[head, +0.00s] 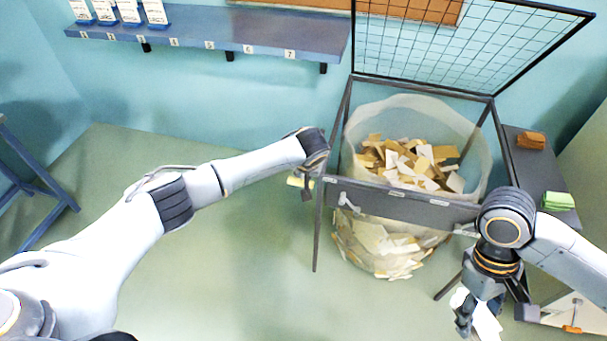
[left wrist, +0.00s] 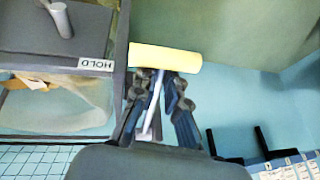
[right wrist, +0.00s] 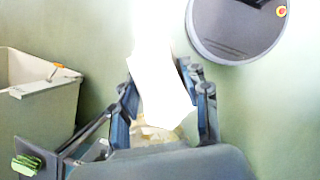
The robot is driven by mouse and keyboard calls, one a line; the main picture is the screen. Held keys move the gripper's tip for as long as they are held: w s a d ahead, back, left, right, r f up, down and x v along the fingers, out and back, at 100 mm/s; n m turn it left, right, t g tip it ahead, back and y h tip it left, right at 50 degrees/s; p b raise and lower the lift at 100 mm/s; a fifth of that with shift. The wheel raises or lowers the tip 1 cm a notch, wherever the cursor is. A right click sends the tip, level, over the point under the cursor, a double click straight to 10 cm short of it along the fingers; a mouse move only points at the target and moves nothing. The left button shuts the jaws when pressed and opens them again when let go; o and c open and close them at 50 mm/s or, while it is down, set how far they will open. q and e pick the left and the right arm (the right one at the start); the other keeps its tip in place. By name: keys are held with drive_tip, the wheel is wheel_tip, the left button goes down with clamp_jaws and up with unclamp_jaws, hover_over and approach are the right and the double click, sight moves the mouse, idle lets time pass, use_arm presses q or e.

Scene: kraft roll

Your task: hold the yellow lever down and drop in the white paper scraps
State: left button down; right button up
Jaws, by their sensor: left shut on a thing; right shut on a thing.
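The yellow lever (head: 295,182) sticks out at the left side of the dark bag stand; it shows large in the left wrist view (left wrist: 170,58). My left gripper (head: 307,190) is shut on the lever, its fingers (left wrist: 155,88) at the yellow bar and its pale rod. My right gripper (head: 476,318) is shut on white paper scraps (head: 488,322), low in front of the stand's right side. The white paper is overexposed in the right wrist view (right wrist: 160,90), so I cannot count the sheets. The translucent bag (head: 362,140) holds many brown and pale scraps.
A mesh lid (head: 430,45) stands raised behind the bag. A side shelf (head: 520,165) at right carries an orange and a green block (head: 558,201). A pale bin (right wrist: 45,120) stands nearby. A blue numbered shelf (head: 210,35) runs along the wall.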

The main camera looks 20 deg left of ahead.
use_arm(q)
drive_tip(key=shift+v, duration=1.45)
drive_tip(key=c, duration=1.3)
unclamp_jaws()
drive_tip(key=shift+c, duration=0.2)
drive_tip(key=v, duration=1.2)
drive_tip(key=shift+w+a+r, duration=0.25)
drive_tip(key=shift+w+r, duration=0.05)
